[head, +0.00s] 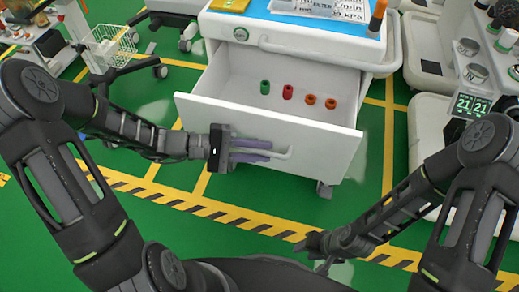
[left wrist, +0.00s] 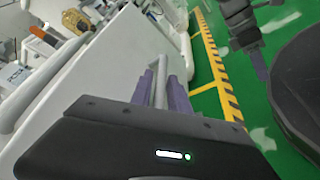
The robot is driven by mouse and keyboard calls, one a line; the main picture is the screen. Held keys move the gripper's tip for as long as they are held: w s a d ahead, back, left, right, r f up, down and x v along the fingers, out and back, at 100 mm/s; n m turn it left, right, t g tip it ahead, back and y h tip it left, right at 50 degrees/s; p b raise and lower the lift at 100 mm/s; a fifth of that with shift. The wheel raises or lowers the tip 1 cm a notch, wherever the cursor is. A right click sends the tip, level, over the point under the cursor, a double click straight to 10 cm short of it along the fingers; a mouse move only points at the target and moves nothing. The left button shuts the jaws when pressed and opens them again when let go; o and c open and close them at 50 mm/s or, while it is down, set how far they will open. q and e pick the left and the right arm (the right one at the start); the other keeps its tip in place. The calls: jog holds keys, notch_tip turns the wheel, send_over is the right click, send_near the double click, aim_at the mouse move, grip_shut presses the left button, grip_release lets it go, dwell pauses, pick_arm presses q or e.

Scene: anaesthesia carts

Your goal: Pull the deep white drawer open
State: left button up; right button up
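The deep white drawer (head: 225,104) stands well out from the cart in the head view, with its inside showing. Its pale bar handle (head: 281,154) is on the front panel. My left gripper (head: 252,150) is at the handle, one purple finger above the bar and one below. In the left wrist view the handle (left wrist: 161,90) lies between the two fingers, which appear closed against it. The drawer front (left wrist: 110,62) also shows there. My right gripper (head: 322,246) hangs low over the floor, away from the drawer; its finger gap is unclear.
Several small red, orange and green cylinders (head: 287,92) lie in the drawer. The cart (head: 290,43) has a blue top with items on it. Other equipment with a green-digit display (head: 468,105) stands at right. Green floor before the drawer is clear.

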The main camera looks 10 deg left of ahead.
pick_arm(q)
jog(key=p+v, duration=0.1)
jog(key=v, duration=0.7)
dwell(0.5)
